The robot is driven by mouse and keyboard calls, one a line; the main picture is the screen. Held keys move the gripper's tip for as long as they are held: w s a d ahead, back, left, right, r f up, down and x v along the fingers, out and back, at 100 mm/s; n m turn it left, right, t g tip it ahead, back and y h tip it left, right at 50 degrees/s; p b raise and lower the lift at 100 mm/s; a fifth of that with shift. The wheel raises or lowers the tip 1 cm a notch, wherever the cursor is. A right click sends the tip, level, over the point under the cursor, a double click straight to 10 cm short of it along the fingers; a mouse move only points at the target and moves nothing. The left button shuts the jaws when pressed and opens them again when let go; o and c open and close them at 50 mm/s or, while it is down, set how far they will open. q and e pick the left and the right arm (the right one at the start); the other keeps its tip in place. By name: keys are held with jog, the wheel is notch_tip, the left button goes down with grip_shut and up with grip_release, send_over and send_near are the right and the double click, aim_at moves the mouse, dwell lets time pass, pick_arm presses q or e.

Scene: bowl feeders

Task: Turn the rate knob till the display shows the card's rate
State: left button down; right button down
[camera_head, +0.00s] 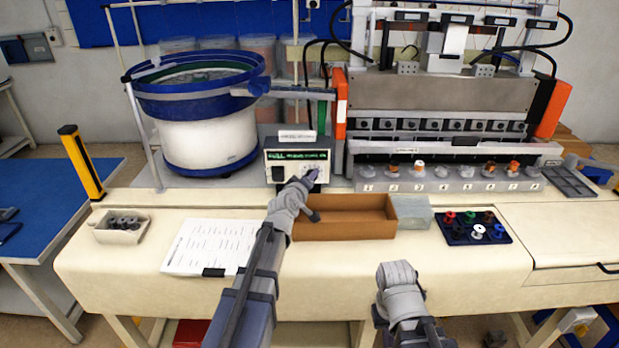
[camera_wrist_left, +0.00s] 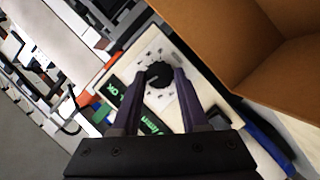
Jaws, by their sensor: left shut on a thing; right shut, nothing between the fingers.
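The rate knob (camera_wrist_left: 158,75) is dark and round, on a pale dial panel with marks around it. My left gripper (camera_wrist_left: 160,84) has its two fingers on either side of the knob and is shut on it. In the head view my left gripper (camera_head: 311,178) is at the controller's front and covers the knob. The controller's display (camera_head: 297,155) is lit green; its digits are too small to read. A white card (camera_head: 297,135) stands on top of the controller, its writing not readable. My right gripper (camera_head: 396,275) is shut and empty, above the table's front.
A blue-rimmed bowl feeder (camera_head: 208,145) stands left of the controller. A brown open box (camera_head: 345,228) lies just below my left gripper.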

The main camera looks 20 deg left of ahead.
dwell(0.3)
pick_arm(q)
jog(key=shift+c, duration=2.1)
grip_release()
jog(key=p+v, duration=0.2)
jog(key=v, duration=0.5)
jog(key=shift+s, duration=0.4)
jog(key=shift+r, duration=0.1)
